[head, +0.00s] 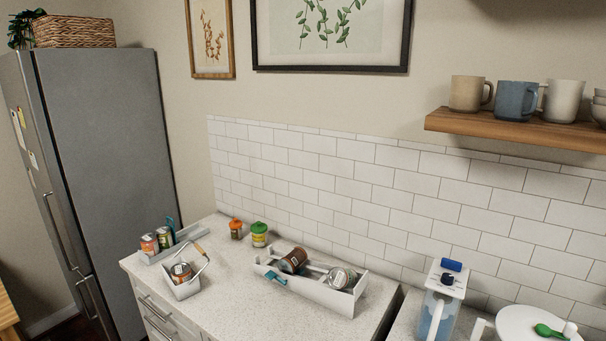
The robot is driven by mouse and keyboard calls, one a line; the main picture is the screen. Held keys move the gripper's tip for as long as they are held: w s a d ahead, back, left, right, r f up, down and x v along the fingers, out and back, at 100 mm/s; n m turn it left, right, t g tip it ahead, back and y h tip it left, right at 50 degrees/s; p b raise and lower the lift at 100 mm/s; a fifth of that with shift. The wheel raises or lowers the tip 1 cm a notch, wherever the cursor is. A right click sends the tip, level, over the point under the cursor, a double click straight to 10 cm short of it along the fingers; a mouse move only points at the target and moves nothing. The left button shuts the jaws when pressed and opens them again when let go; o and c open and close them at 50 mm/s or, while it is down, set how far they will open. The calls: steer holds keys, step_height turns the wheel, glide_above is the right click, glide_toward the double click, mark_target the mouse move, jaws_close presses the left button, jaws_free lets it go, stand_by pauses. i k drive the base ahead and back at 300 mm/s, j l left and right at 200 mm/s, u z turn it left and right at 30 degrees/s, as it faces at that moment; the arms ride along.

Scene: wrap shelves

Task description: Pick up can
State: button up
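Several cans show in the head view on the speckled counter. A dark reddish-brown can (293,261) lies tilted in a long white open holder (318,292), and a second can (342,277) lies at the holder's right end. Another can (181,270) sits in a small white caddy (183,291) with a raised handle. Two more cans, an orange-red one (149,244) and one beside it (164,237), stand in a low grey-white tray (171,252) at the left rear. My gripper is not in view, so its state does not show.
Two jars, orange-lidded (236,229) and green-lidded (259,234), stand near the tiled wall. A white and blue pitcher (440,305) and a white round plate (520,324) are at lower right. A grey fridge (110,170) borders the left. The front counter (225,300) has free room.

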mark_target(338, 278)
steer(key=k+j, duration=0.1)
steer(key=j, duration=0.3)
steer(key=k+j, duration=0.1)
steer(key=j, duration=0.3)
steer(key=k+j+z, duration=0.1)
steer(key=j, duration=0.35)
steer(key=i+j, duration=0.3)
steer(key=j, duration=0.15)
steer(key=i+j+z, duration=0.1)
steer(key=i+j, duration=0.15)
steer(key=j, duration=0.2)
steer(key=i+l, duration=0.1)
steer(key=i, duration=0.6)
steer(key=l+z, duration=0.05)
